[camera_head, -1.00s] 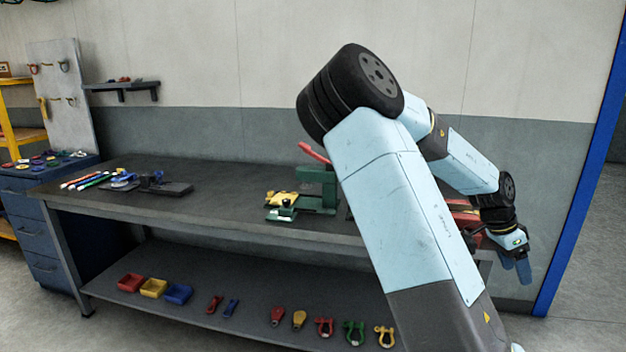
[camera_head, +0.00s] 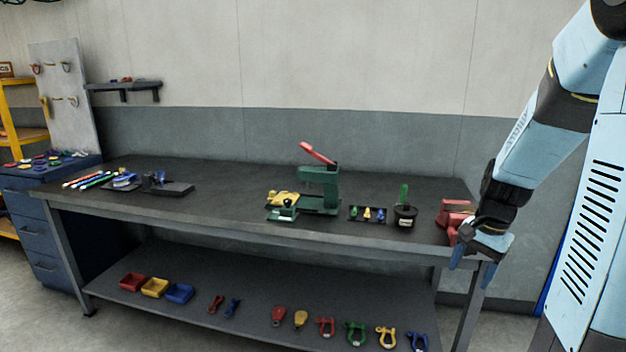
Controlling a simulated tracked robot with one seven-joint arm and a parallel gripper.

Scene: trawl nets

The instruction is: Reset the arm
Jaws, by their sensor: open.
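My light-blue arm stands at the right side of the head view, bent over from the top right corner. My gripper (camera_head: 478,258) hangs fingers down at the right end of the workbench (camera_head: 230,205), in front of the bench's corner. Its blue fingers are apart and I see nothing between them. A red vise-like tool (camera_head: 452,217) sits on the bench just left of and behind the gripper, partly hidden by it. I cannot tell whether they touch.
A green press (camera_head: 318,188) with a red lever, a small dark tray (camera_head: 368,214) and a black pot (camera_head: 405,215) stand on the bench. Red, yellow and blue bins (camera_head: 179,293) and several shackles lie on the lower shelf. The bench's middle left is clear.

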